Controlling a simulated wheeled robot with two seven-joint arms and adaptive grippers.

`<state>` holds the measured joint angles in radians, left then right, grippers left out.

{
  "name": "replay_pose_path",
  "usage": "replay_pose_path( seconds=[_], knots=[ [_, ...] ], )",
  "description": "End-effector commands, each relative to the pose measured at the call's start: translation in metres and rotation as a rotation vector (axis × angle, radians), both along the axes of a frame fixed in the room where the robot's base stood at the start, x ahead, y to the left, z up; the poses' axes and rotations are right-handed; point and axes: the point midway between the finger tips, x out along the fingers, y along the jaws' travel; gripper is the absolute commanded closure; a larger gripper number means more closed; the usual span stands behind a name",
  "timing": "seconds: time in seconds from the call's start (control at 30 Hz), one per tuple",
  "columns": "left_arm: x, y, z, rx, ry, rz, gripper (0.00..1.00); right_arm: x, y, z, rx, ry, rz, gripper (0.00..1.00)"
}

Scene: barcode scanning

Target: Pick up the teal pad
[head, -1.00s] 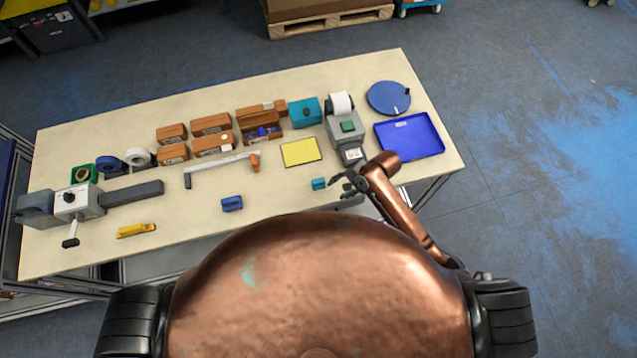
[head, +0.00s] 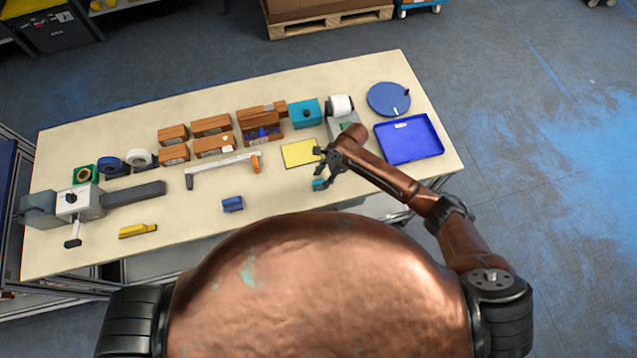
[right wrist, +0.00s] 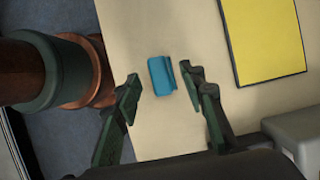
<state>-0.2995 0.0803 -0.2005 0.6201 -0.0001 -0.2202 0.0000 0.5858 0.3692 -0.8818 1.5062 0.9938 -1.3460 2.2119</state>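The small teal pad (head: 319,184) lies on the table near its front edge, below the yellow mat. In the right wrist view the teal pad (right wrist: 162,82) is a short block with a ridge along one side, lying on the bare tabletop. My right gripper (head: 322,167) is open and empty, over the table close to the pad. In the right wrist view its two fingers (right wrist: 163,77) stand apart on either side of the pad, with gaps showing, so they do not appear to touch it. My left gripper is not in view.
The yellow mat (head: 299,153) lies just behind the pad. A grey printer (head: 341,121) stands behind my right arm, and a blue tray (head: 427,155) is to the right. A blue block (head: 232,204) lies to the left, with clear tabletop between it and the pad.

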Motion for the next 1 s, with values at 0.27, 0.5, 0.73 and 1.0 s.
replay_pose_path(
  seconds=[0.27, 0.5, 0.73, 1.0],
  knots=[
    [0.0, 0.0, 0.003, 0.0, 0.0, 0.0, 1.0, -0.002, 0.009, -0.022, 0.001, -0.003, 0.001, 0.62],
    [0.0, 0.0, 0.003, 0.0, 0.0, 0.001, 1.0, -0.003, 0.009, -0.022, 0.001, -0.003, 0.001, 0.66],
    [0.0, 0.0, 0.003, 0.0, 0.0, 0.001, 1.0, -0.003, 0.009, -0.022, 0.001, -0.003, 0.001, 0.82],
    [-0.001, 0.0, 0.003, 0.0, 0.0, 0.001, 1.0, -0.003, 0.009, -0.022, 0.001, -0.003, 0.001, 1.0]
  ],
)
